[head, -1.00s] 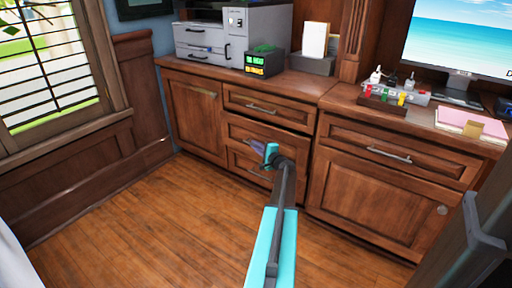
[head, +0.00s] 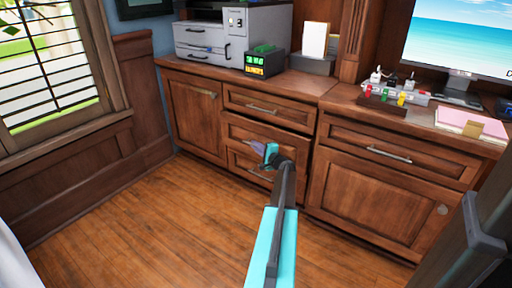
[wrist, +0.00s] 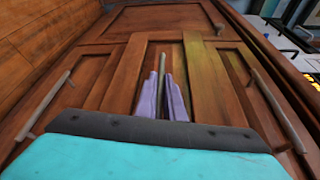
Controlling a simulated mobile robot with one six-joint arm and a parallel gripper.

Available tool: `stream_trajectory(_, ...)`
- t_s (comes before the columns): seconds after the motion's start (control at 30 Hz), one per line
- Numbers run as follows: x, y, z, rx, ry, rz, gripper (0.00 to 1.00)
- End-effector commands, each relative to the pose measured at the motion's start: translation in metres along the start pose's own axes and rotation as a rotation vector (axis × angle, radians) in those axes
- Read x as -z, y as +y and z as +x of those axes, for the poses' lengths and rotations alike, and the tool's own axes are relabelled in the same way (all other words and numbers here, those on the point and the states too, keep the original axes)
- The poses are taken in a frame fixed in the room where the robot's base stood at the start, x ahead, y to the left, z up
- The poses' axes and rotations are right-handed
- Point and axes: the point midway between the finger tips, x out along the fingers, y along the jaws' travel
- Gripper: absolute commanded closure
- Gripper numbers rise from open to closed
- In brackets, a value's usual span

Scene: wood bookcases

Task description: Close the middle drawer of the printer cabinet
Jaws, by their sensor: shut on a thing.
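The printer cabinet (head: 195,115) is brown wood, with a door at left and a stack of three drawers beside it. The middle drawer (head: 292,146) is in the stack's centre and seems to stand slightly proud of the cabinet face; my arm partly covers it. My gripper (head: 258,148) is at the drawer's front. In the wrist view its purple fingers (wrist: 162,98) are shut on the middle drawer's handle (wrist: 161,68), a thin metal bar between them. The top drawer (head: 265,108) and the lowest drawer (head: 240,164) look shut.
A grey printer (head: 265,30) and a dark box with a lit display (head: 264,64) stand on the cabinet. At right is a desk cabinet (head: 360,190) with a monitor (head: 460,40) on top. The wooden floor (head: 150,225) in front is clear.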

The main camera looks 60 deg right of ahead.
Motion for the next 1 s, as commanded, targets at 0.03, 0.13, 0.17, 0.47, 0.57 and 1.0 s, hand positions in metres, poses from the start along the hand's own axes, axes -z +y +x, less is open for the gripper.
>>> stream_trajectory(0.03, 0.000, 0.000, -0.001, 0.000, 0.000, 0.000, 1.00)
stream_trajectory(0.13, 0.000, 0.000, -0.001, 0.000, 0.001, 0.000, 1.00)
stream_trajectory(0.17, 0.000, 0.000, -0.001, 0.000, 0.001, 0.000, 1.00)
stream_trajectory(0.47, 0.001, 0.001, -0.001, 0.000, 0.001, 0.000, 1.00)
stream_trajectory(0.57, 0.002, 0.000, 0.000, 0.000, 0.001, 0.000, 1.00)
stream_trajectory(1.0, 0.035, -0.006, 0.014, 0.000, 0.002, -0.001, 1.00)
